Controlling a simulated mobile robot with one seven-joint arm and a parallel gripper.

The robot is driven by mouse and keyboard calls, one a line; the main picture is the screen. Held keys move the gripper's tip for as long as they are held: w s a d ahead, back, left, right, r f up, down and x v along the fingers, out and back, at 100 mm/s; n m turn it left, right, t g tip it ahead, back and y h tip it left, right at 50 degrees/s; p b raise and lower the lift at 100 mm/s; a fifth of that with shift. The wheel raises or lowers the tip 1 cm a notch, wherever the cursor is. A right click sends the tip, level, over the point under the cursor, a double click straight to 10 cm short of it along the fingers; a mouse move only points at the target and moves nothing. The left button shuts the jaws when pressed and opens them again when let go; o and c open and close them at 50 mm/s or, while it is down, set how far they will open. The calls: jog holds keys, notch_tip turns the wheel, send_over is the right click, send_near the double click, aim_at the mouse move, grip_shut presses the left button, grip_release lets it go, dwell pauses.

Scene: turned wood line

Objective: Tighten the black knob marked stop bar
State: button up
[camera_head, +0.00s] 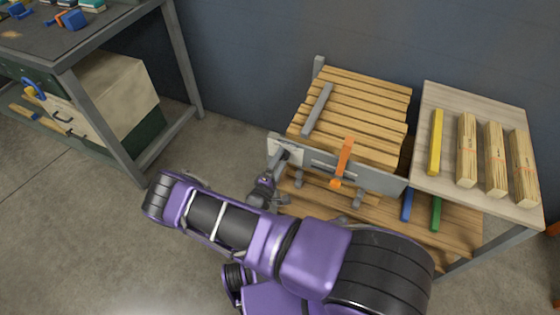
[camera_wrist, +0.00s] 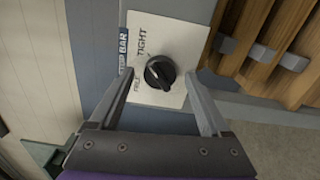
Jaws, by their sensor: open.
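The black knob (camera_wrist: 160,72) sits on a white plate (camera_wrist: 172,36) in the wrist view. The plate reads "TIGHT" above the knob and what looks like "FREE" at its lower left. A blue label (camera_wrist: 123,48) beside it ends in "BAR". I cannot tell for certain which word the knob points to. My gripper (camera_wrist: 159,77) is open, one finger on each side of the knob, with visible gaps. In the head view my gripper (camera_head: 268,188) is at the left end of the wooden rack's front, and the knob cannot be made out there.
The slatted wooden rack (camera_head: 360,95) has an orange lever (camera_head: 343,160) on its front rail and a grey bar (camera_head: 318,110) on top. A side table (camera_head: 450,95) at right holds wood bundles and a yellow bar (camera_head: 435,140). A workbench (camera_head: 110,32) stands at left. Floor between is clear.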

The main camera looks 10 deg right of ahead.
jog(key=v, duration=1.7)
jog(key=shift+s, duration=0.15)
jog(key=shift+a, duration=0.1)
